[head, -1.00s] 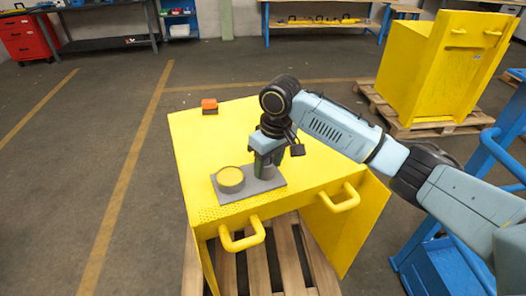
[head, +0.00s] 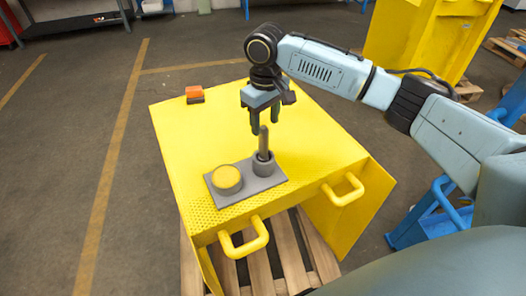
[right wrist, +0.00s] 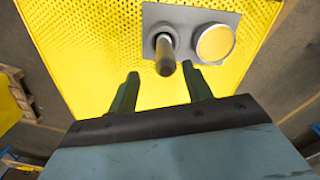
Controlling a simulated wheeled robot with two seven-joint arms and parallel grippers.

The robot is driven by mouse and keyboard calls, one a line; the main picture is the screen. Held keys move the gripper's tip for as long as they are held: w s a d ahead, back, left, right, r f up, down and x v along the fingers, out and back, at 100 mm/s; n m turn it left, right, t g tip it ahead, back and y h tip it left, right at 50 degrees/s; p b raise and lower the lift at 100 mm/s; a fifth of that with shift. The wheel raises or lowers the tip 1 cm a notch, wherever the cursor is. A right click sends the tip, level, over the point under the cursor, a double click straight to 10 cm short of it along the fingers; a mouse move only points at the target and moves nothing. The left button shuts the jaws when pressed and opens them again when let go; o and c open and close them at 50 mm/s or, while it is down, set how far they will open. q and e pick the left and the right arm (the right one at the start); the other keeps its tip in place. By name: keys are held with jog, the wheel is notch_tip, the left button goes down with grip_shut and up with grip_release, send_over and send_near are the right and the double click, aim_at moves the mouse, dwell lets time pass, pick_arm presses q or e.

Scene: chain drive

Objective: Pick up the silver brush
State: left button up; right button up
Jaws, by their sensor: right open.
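A grey-brown handle, which seems to be the silver brush (head: 264,138), stands nearly upright in a small grey cup on a grey plate (head: 240,188). Its lower end is hidden in the cup. It also shows in the right wrist view (right wrist: 165,58), just beyond the fingertips. My right gripper (head: 264,127) points down, open and empty, above and behind the cup, close to the handle's top. Its two fingers also show in the right wrist view (right wrist: 162,88), with nothing between them. My left gripper is not in view.
A round tin with a yellow top (head: 227,178) sits on the plate left of the cup. An orange and dark block (head: 195,94) lies at the back left of the yellow table (head: 190,140). Yellow handles (head: 245,238) stick out at the front.

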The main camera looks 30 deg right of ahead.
aim_at(263, 139)
jog(key=shift+f, duration=0.4)
jog(key=f, duration=0.5)
jog(key=shift+s+a, duration=0.25)
jog(key=shift+a, duration=0.1)
jog(key=shift+f, duration=0.15)
jog(key=shift+c, duration=0.3)
jog(key=c, duration=1)
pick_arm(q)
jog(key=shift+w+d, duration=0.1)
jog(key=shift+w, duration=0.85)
